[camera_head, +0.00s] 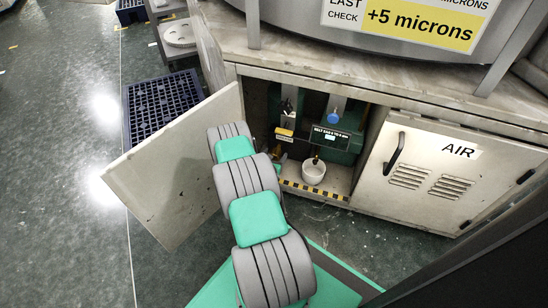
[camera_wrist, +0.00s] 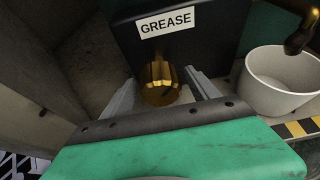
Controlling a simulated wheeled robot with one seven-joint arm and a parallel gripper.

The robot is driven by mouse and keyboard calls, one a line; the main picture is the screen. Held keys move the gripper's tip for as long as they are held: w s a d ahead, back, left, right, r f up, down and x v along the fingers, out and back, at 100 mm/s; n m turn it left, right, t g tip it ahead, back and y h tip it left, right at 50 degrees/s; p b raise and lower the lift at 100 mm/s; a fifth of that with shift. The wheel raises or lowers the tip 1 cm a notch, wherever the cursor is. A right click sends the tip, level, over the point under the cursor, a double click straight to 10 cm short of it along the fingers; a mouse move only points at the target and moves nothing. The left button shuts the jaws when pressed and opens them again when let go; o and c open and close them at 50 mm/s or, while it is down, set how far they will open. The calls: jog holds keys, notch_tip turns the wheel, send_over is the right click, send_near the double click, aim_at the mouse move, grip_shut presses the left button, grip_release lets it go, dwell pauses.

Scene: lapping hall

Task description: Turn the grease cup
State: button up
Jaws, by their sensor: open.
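The grease cup (camera_wrist: 161,83) is a ribbed brass-coloured knob on a dark housing, below a white label (camera_wrist: 166,22) reading GREASE in the wrist view. My gripper (camera_wrist: 159,80) is open, with one grey finger to the left and one to the right of the cup. I cannot tell whether either finger touches it. In the head view my arm reaches into the open cabinet and hides most of the gripper; the grease cup cannot be made out there.
A white pot (camera_head: 314,173) stands right of my gripper, under a brass spout (camera_wrist: 299,36). The cabinet's open door (camera_head: 175,165) stands left of my arm. The closed AIR door (camera_head: 445,175) is on the right. A blue knob (camera_head: 334,118) sits above a small display. A striped edge (camera_head: 315,191) borders the cabinet floor.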

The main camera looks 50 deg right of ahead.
jog(key=shift+d, duration=0.2)
jog(key=shift+c, duration=0.6)
jog(key=c, duration=1.2)
jog(key=shift+c, duration=0.2)
jog(key=shift+f, duration=0.1)
jog(key=m+t, duration=0.1)
jog(key=m, duration=0.1)
jog(key=shift+m+t+b, duration=1)
jog(key=shift+m+t, duration=0.4)
jog(key=shift+m, duration=0.6)
